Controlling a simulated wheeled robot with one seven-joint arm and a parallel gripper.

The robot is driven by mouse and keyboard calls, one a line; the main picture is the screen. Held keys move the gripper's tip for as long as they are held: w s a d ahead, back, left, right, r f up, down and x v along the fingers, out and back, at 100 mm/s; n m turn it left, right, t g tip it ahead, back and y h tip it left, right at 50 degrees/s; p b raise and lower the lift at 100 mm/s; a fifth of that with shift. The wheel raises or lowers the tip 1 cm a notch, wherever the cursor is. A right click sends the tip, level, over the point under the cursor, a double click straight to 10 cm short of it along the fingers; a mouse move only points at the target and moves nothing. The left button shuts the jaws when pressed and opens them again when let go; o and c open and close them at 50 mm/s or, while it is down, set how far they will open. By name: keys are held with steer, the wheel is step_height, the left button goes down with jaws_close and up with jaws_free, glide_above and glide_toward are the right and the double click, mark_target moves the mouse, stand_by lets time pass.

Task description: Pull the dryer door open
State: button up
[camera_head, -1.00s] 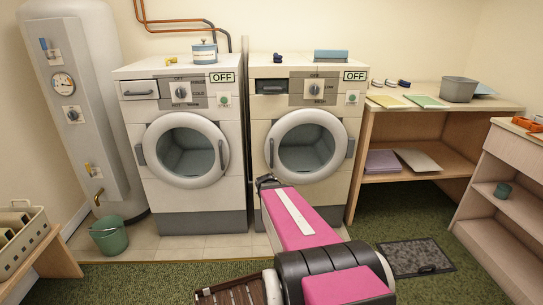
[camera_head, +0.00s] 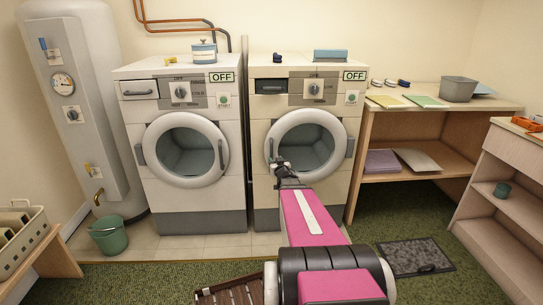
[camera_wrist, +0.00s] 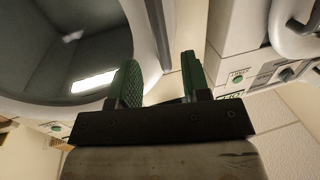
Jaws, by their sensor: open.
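The dryer (camera_head: 262,182) is the right of two white front-loading machines in the head view, its dial marked LOW. Its round door (camera_head: 338,168) looks shut, with a grey handle (camera_head: 271,149) on the left side of the rim. My gripper (camera_head: 281,164) is in front of the lower left of the door, just below and right of the handle. In the wrist view my gripper (camera_wrist: 162,80) is open, its green fingers apart. The door rim (camera_wrist: 151,45) passes close behind the left finger. I cannot make out the handle between the fingers, nor any contact.
The washer (camera_head: 185,210), its round door shut, stands close on the left. A wooden shelf unit (camera_head: 365,140) stands right of the dryer. A green bucket (camera_head: 110,238) and a dark floor mat (camera_head: 415,258) lie to either side.

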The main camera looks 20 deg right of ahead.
mark_target(272, 155)
steer(key=w, duration=0.7)
steer(key=shift+w+d, duration=0.35)
steer(key=shift+w, duration=0.05)
jaws_close()
